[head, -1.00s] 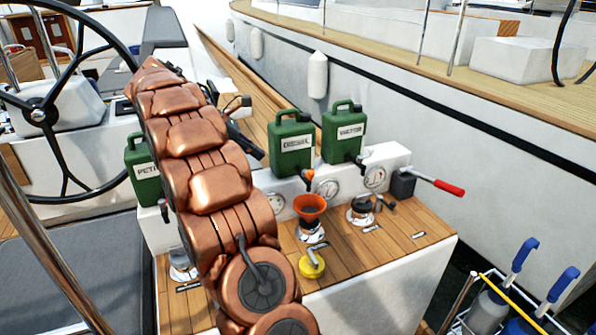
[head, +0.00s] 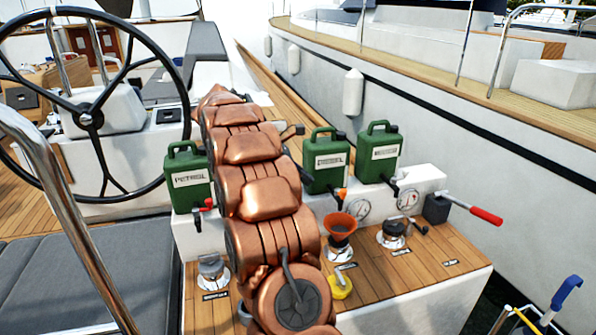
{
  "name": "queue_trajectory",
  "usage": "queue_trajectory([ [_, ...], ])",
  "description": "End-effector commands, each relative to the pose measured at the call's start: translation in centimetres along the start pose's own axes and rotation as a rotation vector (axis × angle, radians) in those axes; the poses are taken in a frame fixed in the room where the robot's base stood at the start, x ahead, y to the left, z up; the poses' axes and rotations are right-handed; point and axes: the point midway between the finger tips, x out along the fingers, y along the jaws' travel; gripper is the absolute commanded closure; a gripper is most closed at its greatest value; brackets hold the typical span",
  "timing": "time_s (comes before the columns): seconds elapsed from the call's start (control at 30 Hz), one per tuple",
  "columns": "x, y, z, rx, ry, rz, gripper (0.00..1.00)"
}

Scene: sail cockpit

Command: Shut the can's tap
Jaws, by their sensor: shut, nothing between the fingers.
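Three green cans stand in a row on the white ledge. The left can (head: 188,178), marked PETROL, has a red tap (head: 205,206). The middle can (head: 327,162), marked DIESEL in the earlier frame, has an orange tap (head: 342,194) above an orange funnel (head: 340,230). The right can (head: 377,153) has a dark tap (head: 393,189); its label is too small to read surely. My copper arm crosses the middle of the view. My gripper (head: 306,176) is mostly hidden behind it; a dark part shows beside the middle can. It is shut and empty.
A steering wheel (head: 92,118) and a steel rail (head: 62,205) are at left. Deck fittings, including a yellow cap (head: 340,290) and a winch (head: 393,235), stand on the wooden top. A red-handled lever (head: 485,215) sticks out at right. Another hull lies beyond.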

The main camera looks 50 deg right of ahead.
Motion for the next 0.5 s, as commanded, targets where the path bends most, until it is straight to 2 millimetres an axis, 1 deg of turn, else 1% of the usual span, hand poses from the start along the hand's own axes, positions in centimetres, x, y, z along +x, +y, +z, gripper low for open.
queue_trajectory([
  [0.03, 0.8, -0.1, 0.1, -0.003, -0.002, -0.006, 1.00],
  [0.17, 2.8, 0.0, 0.1, -0.002, -0.001, -0.001, 1.00],
  [0.3, 5.3, -0.1, 0.1, -0.003, -0.001, -0.004, 1.00],
  [0.5, 7.1, -0.1, 1.9, 0.001, -0.001, -0.002, 1.00],
])
